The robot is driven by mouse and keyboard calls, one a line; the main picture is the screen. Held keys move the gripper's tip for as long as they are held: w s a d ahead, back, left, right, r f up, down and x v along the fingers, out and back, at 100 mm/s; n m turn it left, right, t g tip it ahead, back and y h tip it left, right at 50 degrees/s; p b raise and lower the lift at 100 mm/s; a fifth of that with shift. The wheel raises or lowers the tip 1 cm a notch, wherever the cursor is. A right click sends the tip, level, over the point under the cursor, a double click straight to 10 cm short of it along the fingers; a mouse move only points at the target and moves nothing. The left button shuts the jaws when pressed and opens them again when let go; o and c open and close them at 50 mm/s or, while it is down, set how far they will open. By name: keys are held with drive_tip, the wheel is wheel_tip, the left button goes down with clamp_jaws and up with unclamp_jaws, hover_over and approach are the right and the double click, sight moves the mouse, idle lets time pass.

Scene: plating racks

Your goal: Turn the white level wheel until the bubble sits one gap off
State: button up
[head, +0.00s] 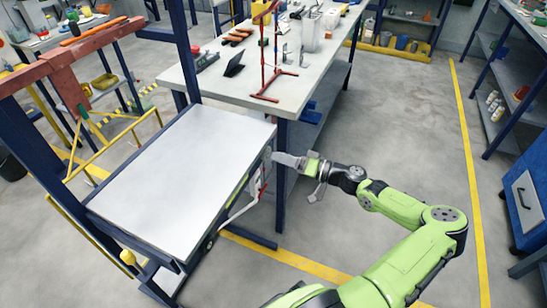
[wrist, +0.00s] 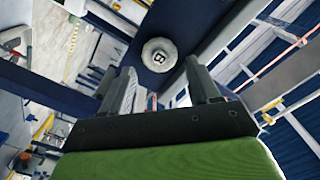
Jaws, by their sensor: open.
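The white wheel (wrist: 159,55), round with a dark letter mark on its hub, shows in the wrist view on a dark blue panel. My gripper (wrist: 161,74) is open, with one finger to each side below the wheel in the picture. The wheel appears beyond the fingertips and between them; I cannot tell whether they touch it. In the head view my gripper (head: 283,159) is at the right side of the white-topped rack table (head: 190,180). The wheel is not clear in that view. No bubble or its gap marks can be made out.
A red handle (head: 262,185) and a white bent bar (head: 238,212) are on the rack table's right side, below my gripper. A workbench (head: 290,92) with a red stand (head: 274,82) is behind. The floor to the right is clear up to the shelves.

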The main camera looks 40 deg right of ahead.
sight(268, 153)
drive_tip(key=x, duration=0.3)
drive_tip(key=shift+w+a, duration=0.2)
drive_tip(key=shift+w, duration=0.1)
drive_tip(key=c, duration=0.8)
drive_tip(key=shift+o, duration=0.2)
drive_tip(key=shift+m, duration=0.3)
